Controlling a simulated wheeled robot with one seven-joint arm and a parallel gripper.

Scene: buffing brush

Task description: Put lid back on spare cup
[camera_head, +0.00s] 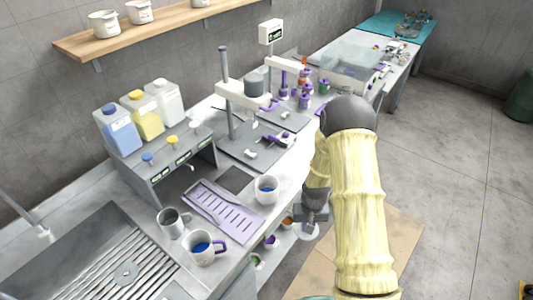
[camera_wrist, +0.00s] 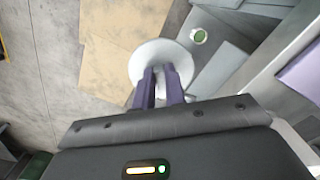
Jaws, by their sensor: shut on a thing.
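My gripper (camera_head: 312,214) is shut on a white round lid (camera_wrist: 146,57), held over the open side of the counter, above the floor. Its dark purple fingers (camera_wrist: 164,88) meet at the lid's near part in the wrist view. The lid also shows below my gripper in the head view (camera_head: 304,232). On the counter stand a white cup (camera_head: 267,194), a grey cup (camera_head: 170,226) and a white cup with blue contents and a purple handle (camera_head: 197,259). All three look open on top. I cannot tell which is the spare cup.
A purple slotted tray (camera_head: 222,212) lies between the cups. A ridged sink (camera_head: 85,262) is at the left. A grey dispenser stand (camera_head: 170,165) is behind. Small cups with coloured contents (camera_head: 271,242) stand on a lower shelf. Open floor (camera_head: 460,190) lies right.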

